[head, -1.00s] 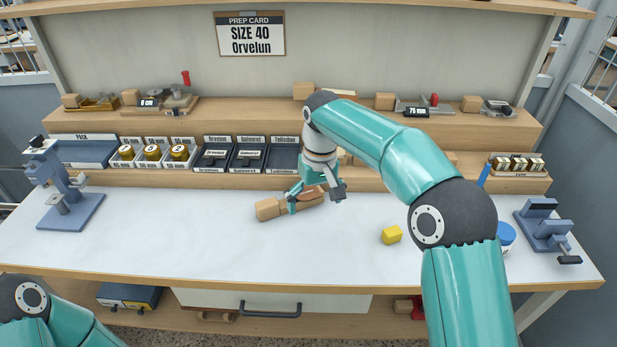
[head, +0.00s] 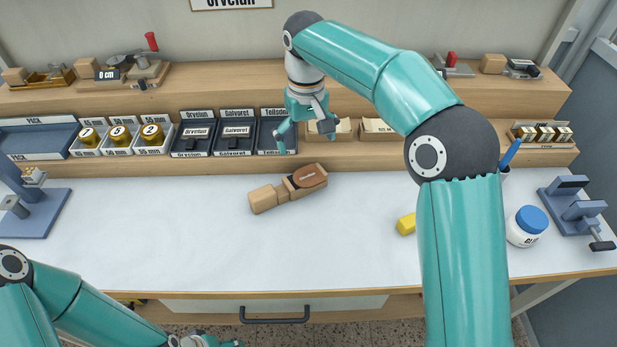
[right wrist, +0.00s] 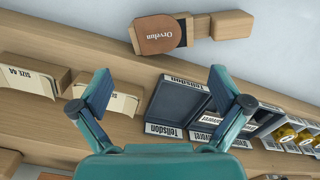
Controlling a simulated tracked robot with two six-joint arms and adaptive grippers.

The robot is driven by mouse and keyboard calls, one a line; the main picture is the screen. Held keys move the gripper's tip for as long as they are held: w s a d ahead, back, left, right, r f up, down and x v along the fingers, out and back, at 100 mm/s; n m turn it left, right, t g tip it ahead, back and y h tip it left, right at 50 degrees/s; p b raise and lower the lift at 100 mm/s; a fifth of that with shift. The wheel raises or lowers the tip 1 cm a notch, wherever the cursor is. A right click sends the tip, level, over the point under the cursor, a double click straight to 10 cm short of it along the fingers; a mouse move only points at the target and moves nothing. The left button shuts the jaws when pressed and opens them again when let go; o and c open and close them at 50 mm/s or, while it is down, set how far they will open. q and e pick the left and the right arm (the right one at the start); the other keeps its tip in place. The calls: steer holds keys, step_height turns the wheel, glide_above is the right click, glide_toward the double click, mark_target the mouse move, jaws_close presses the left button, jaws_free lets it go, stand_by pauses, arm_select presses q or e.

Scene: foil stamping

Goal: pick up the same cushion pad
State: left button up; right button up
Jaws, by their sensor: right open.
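A brown oval pad printed Orvelun (head: 311,175) lies on the right end of a wooden form (head: 264,198) on the white table. It also shows at the top of the right wrist view (right wrist: 158,35). Cream pieces (right wrist: 113,99) stand in wooden holders on the low shelf, one holder marked SIZE 44 (right wrist: 25,75). I cannot tell which of these is the cushion pad. My right gripper (head: 307,141) is open and empty above the low shelf, by the cream pieces and the Teilsdon tray (right wrist: 178,105). My left gripper (head: 205,341) is partly visible at the bottom edge.
Labelled dark trays (head: 235,133) and gold weights in white bins (head: 120,137) stand left of the gripper. A yellow block (head: 406,224), a blue-lidded jar (head: 529,226) and a blue press (head: 578,210) are on the right. The table's front middle is clear.

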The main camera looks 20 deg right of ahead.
mark_target(308, 177)
steer(key=shift+s+d+f, duration=0.1)
steer(key=shift+s+f, duration=0.05)
steer(key=shift+f, duration=4.5)
steer(key=shift+f, duration=0.25)
steer(key=c, duration=0.8)
